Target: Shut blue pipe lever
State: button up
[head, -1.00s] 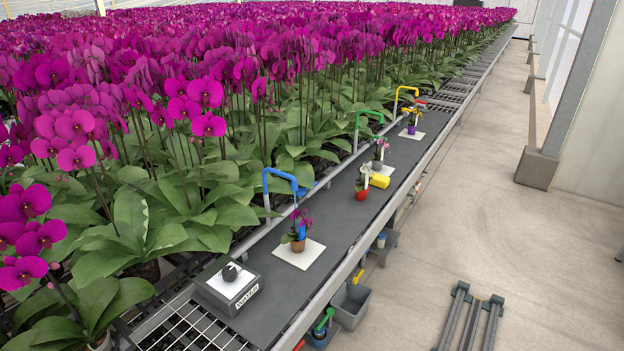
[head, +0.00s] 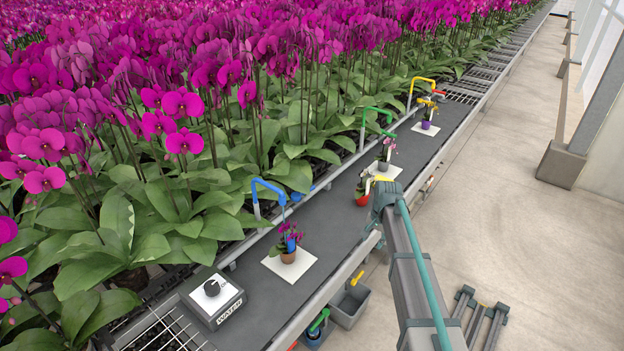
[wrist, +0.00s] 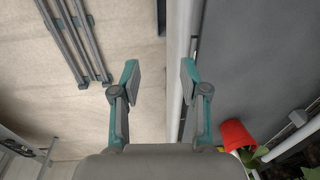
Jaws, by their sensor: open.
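The blue pipe (head: 256,205) rises from the back edge of the bench at the left and bends over toward a small orchid in a brown pot (head: 288,257). A small blue part, seemingly the lever (head: 296,197), shows at its outer end; its exact angle is too small to tell. In the wrist view my gripper (wrist: 160,78) is open and empty, with its fingers above the bench's front edge and the floor. In the head view my arm comes in from the lower right, its end well to the right of the blue pipe. The wrist view does not show the blue pipe.
A grey WATER box with a dial (head: 212,297) stands at the near left. Green (head: 363,130) and yellow (head: 411,95) pipes stand farther along the bench. Dense orchids fill the back. The floor at right is mostly clear.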

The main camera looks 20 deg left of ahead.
jog(key=w+a+r, duration=0.4)
jog(key=a, duration=0.3)
jog(key=w+a+r, duration=0.4)
jog(key=a+r, duration=0.1)
jog(key=a, duration=0.1)
jog(key=m+y, duration=0.1)
jog(key=m, duration=0.1)
send_near(307, 189)
jog(key=f+p, duration=0.1)
jog(key=f, duration=0.2)
jog(key=a+f+p, duration=0.1)
jog(key=f, duration=0.1)
jog(key=f+p, duration=0.1)
jog(key=f, duration=0.2)
jog(key=shift+w+a+f, duration=0.25)
jog(key=shift+a+f, duration=0.05)
grip_shut()
